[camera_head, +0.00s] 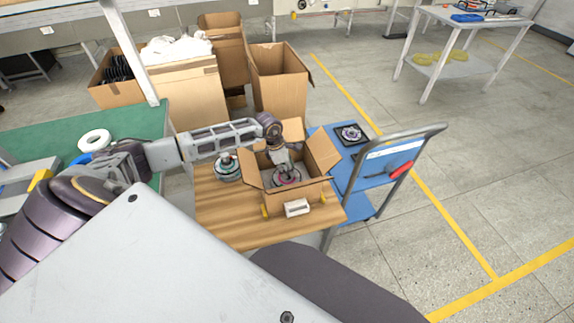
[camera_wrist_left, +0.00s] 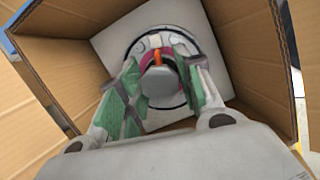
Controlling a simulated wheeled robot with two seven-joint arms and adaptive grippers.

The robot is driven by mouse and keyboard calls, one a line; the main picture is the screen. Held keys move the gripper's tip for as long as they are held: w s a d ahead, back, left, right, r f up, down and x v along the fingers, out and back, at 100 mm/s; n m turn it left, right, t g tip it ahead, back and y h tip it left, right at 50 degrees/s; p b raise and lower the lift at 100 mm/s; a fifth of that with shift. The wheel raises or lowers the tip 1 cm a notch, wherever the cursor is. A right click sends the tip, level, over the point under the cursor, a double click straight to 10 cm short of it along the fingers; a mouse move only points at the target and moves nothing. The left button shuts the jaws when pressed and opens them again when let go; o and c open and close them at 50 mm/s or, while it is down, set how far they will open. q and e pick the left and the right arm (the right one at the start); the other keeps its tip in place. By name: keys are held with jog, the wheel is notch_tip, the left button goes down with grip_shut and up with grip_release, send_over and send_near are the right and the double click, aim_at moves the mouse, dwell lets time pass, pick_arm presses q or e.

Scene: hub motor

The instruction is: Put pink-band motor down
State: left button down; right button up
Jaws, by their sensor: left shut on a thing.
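The pink-band motor (camera_head: 287,175) is inside the open cardboard box (camera_head: 284,203) on the wooden table. My left gripper (camera_head: 284,160) reaches down into the box and is shut on the motor's top. In the left wrist view the motor (camera_wrist_left: 162,88) shows a pink band and an orange piece between the green-padded fingers (camera_wrist_left: 160,80). A pale flat surface lies behind it in the box (camera_wrist_left: 245,60). I cannot tell whether the motor touches it. Another motor (camera_head: 228,168), with a greenish band, stands on the table left of the box. My right gripper is not in view.
The wooden table (camera_head: 225,215) has free room in front of and left of the box. A small white block (camera_head: 297,208) is at the box's front. A blue cart (camera_head: 372,180) with a dark square tray (camera_head: 351,135) and a red-handled tool (camera_head: 402,170) stands to the right.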

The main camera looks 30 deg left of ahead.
aim_at(279, 178)
pick_arm(q)
jog(key=shift+w, duration=0.1)
dwell(0.4)
jog(key=c, duration=1.4)
grip_release()
jog(key=shift+f, duration=0.15)
jog(key=o, duration=0.4)
jog(key=shift+o, duration=0.2)
jog(key=shift+r, duration=0.2)
jog(key=v, duration=1.2)
jog(key=shift+s, duration=0.2)
jog(key=shift+f, duration=0.1)
